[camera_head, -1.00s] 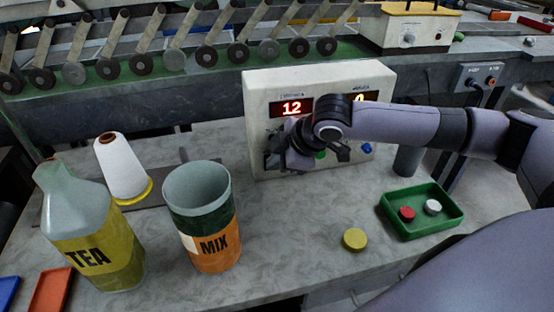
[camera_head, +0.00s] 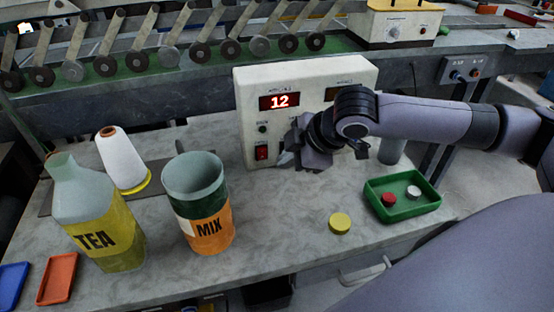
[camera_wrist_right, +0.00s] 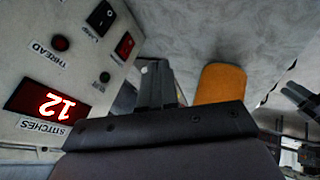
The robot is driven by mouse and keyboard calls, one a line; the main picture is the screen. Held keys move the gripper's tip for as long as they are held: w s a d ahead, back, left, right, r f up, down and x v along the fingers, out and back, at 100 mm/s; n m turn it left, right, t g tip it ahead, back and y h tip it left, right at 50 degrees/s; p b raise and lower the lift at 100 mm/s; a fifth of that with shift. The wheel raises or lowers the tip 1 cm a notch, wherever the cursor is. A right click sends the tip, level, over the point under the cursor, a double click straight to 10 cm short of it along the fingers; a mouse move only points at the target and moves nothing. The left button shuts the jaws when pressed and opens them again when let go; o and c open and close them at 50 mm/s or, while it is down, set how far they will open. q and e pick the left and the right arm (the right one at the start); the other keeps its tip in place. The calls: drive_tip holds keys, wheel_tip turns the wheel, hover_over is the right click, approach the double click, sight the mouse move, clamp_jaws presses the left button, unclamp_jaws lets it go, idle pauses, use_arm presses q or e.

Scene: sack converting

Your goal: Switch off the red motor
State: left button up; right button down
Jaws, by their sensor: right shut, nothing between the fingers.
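The white control box (camera_head: 247,115) stands at the back of the table, its left display lit red with 12. A red switch (camera_head: 261,153) is low on its left front, below a small round button (camera_head: 262,129). My right gripper (camera_head: 290,158) is shut and empty, in front of the box just right of the red switch. My arm hides the box's right side. My left gripper is out of view.
A MIX cup (camera_head: 200,215), a TEA bottle (camera_head: 95,215) and a white thread cone (camera_head: 122,160) stand on the left. A yellow disc (camera_head: 340,223) and a green tray (camera_head: 430,206) with red and white discs lie on the right. The table's middle is clear.

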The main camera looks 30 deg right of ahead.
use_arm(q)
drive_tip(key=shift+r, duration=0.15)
use_arm(e)
drive_tip(key=shift+s+v, duration=0.25)
drive_tip(key=shift+v, duration=1.3)
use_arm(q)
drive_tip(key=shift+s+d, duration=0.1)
use_arm(e)
drive_tip(key=shift+s+f, duration=0.1)
drive_tip(key=shift+f, duration=0.1)
